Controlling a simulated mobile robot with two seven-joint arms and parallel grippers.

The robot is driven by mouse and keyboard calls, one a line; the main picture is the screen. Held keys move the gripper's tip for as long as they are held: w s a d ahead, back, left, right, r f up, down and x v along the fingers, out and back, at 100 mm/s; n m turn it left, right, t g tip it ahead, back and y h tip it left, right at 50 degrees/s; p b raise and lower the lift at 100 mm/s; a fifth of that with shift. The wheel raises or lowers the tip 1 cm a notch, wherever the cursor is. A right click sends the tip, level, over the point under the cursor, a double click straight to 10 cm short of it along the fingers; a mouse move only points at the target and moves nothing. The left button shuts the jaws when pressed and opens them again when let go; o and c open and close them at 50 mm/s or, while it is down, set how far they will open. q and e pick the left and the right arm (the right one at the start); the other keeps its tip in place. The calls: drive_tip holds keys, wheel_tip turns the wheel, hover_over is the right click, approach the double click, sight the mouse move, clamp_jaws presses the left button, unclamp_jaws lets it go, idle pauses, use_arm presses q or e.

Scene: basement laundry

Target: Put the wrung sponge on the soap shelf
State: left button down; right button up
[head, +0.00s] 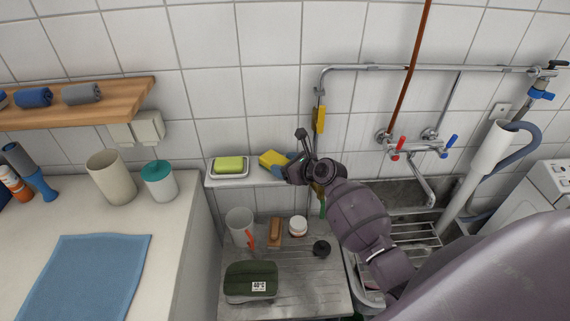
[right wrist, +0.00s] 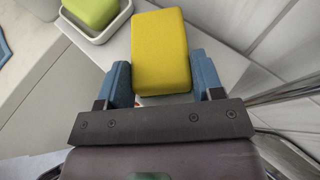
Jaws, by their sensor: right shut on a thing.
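The yellow sponge (head: 272,159) with a green underside is at the right end of the white soap shelf (head: 250,179) on the tiled wall. My right gripper (head: 286,164) is shut on it; in the right wrist view the sponge (right wrist: 160,50) sits between the two blue fingers. The sponge is at or just over the shelf top; I cannot tell if it touches. A green soap bar (head: 229,163) lies in a white dish (head: 229,174) on the shelf, left of the sponge and apart from it. My left gripper is not in view.
Below the shelf, a drainboard (head: 300,290) holds a clear cup (head: 240,226), a brush (head: 275,232), a white jar (head: 298,226) and a green pouch (head: 251,280). A yellow-handled tool (head: 319,118) hangs right of the shelf. A tap (head: 415,148) and pipes are farther right.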

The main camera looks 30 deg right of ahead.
drive_tip(key=o, duration=0.9)
